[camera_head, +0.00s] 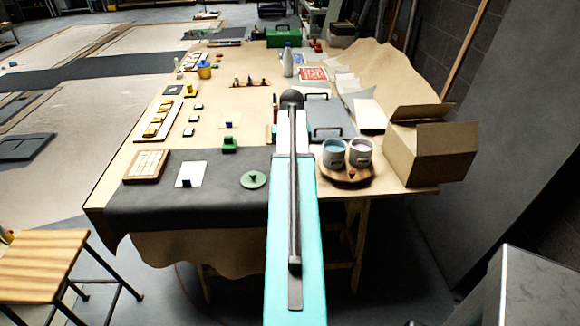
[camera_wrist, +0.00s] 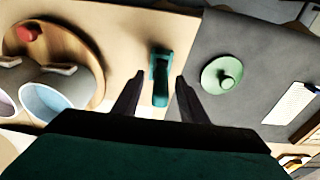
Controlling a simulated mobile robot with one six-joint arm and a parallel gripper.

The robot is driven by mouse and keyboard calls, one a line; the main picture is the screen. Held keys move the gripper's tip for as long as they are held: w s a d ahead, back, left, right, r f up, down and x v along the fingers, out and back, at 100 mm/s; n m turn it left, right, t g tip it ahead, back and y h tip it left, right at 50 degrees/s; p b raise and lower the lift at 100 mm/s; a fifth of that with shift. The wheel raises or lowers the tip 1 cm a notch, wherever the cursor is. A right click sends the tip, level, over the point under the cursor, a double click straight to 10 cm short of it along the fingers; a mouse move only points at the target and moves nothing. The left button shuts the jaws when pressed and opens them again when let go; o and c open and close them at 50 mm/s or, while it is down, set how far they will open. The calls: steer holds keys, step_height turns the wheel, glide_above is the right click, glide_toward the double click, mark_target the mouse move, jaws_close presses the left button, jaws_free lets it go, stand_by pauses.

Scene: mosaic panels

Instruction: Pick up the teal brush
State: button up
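The teal brush (camera_wrist: 160,78) shows in the wrist view. It lies on the tan table covering (camera_wrist: 135,38), beside the edge of the dark mat (camera_wrist: 225,35). My gripper (camera_wrist: 159,82) is open, with one dark finger on each side of the brush in the picture. No contact shows, and I cannot tell the height gap.
A green disc with a knob (camera_wrist: 222,76) lies on the mat to the right in the wrist view. A round wooden tray (camera_head: 346,177) with two cups stands on the other side.

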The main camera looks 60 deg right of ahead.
steer(key=shift+d+f, duration=0.15)
steer(key=shift+f, duration=1)
jaws_close()
